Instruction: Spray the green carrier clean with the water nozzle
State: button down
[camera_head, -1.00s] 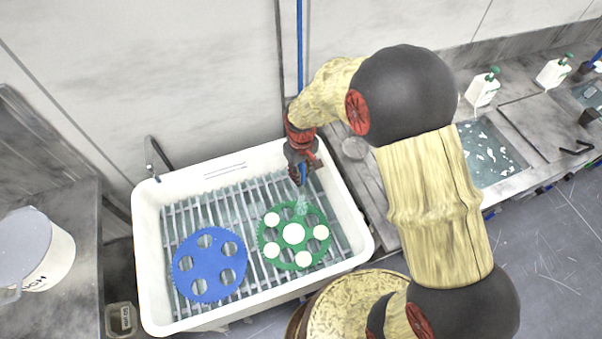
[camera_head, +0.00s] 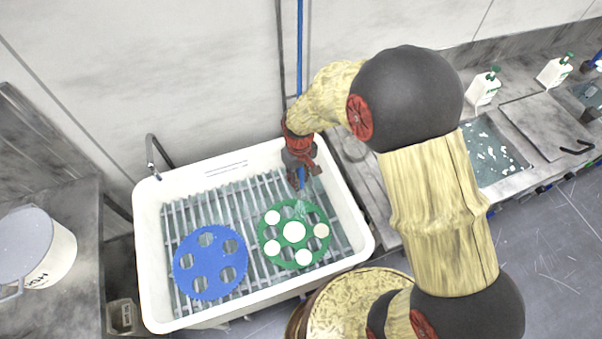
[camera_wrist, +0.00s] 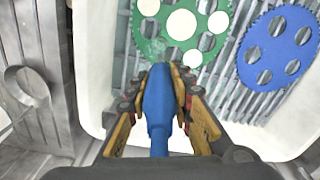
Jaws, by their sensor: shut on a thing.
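The green carrier (camera_head: 282,250) is a toothed disc with several pale round pieces in it. It lies on the slatted rack in the white sink, right of the blue carrier (camera_head: 211,264). My gripper (camera_head: 301,180) is above the green carrier's far edge, shut on the blue water nozzle (camera_wrist: 159,98). A faint spray shows below the nozzle, over the carrier's upper part. In the wrist view the green carrier (camera_wrist: 151,46) is ahead of the nozzle tip, and the blue carrier (camera_wrist: 277,49) is to its right. The gripper partly hides the nozzle in the head view.
The white sink (camera_head: 147,240) has raised walls around the rack. A blue hose (camera_head: 300,60) hangs by the wall behind my arm. A white bucket (camera_head: 50,250) stands left. Bottles (camera_head: 484,86) and a water basin (camera_head: 488,150) are on the right counter.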

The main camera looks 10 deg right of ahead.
jog(key=s+a+p, duration=0.1)
jog(key=s+a, duration=0.2)
jog(key=s, duration=0.4)
jog(key=shift+s+a, duration=0.15)
dwell(0.4)
dwell(0.3)
dwell(0.4)
jog(key=s+a, duration=0.5)
jog(key=a, duration=0.4)
dwell(0.8)
jog(key=shift+s+d, duration=0.1)
dwell(0.7)
jog(key=s+d+p, duration=0.2)
jog(key=s+d, duration=0.3)
jog(key=d, duration=0.6)
dwell(0.7)
jog(key=shift+w, duration=0.1)
dwell(0.7)
